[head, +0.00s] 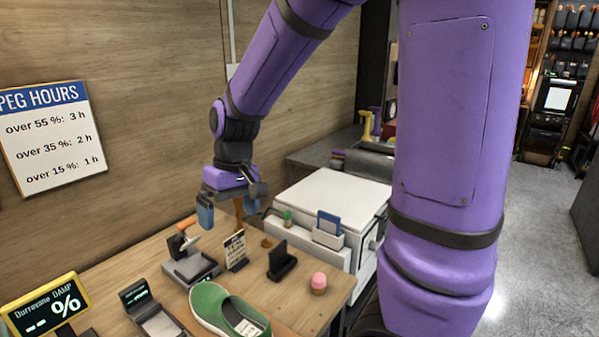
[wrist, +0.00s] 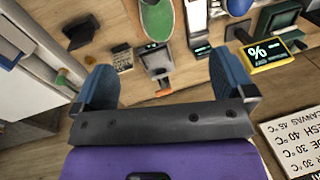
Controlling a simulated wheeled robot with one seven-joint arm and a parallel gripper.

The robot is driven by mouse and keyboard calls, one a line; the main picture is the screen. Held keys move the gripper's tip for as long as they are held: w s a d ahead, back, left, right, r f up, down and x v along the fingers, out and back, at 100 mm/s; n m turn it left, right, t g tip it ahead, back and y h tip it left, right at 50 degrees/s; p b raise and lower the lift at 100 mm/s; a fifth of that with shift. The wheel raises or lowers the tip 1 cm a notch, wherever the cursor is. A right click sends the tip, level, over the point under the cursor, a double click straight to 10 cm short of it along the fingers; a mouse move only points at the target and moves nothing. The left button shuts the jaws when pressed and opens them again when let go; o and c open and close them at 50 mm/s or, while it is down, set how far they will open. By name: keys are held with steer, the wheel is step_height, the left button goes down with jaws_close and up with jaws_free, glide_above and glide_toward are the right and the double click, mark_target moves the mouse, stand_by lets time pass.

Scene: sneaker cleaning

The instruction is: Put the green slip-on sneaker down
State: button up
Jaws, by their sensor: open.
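The green slip-on sneaker (head: 228,312) lies on the wooden table near the bottom of the head view, with a white sole edge and a pale label inside. It also shows at the top of the wrist view (wrist: 157,18), cut off by the frame. My gripper (head: 229,205) is above the back part of the table, apart from the sneaker. In the wrist view its two blue fingers (wrist: 165,90) are spread wide with nothing between them. Part of the sneaker is cut off by the lower edge of the head view.
A yellow-framed damp meter display (head: 44,304), a small grey device (head: 152,316), a grey stand with an orange-handled tool (head: 190,265), a small sign (head: 235,250), a black holder (head: 281,262) and a pink cupcake-like item (head: 318,283) crowd the table. A white box unit (head: 335,198) stands behind.

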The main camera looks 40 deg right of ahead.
steer(key=s+d+r+t+h, duration=0.1)
steer(key=s+d+r+t, duration=0.1)
steer(key=s+r, duration=0.4)
steer(key=s+d+r+m+t+h, duration=0.1)
steer(key=s+r+t, duration=0.2)
steer(key=s+r, duration=0.3)
steer(key=shift+s+d+r, duration=0.3)
steer(key=shift+s+d, duration=0.05)
steer(key=shift+s, duration=1.85)
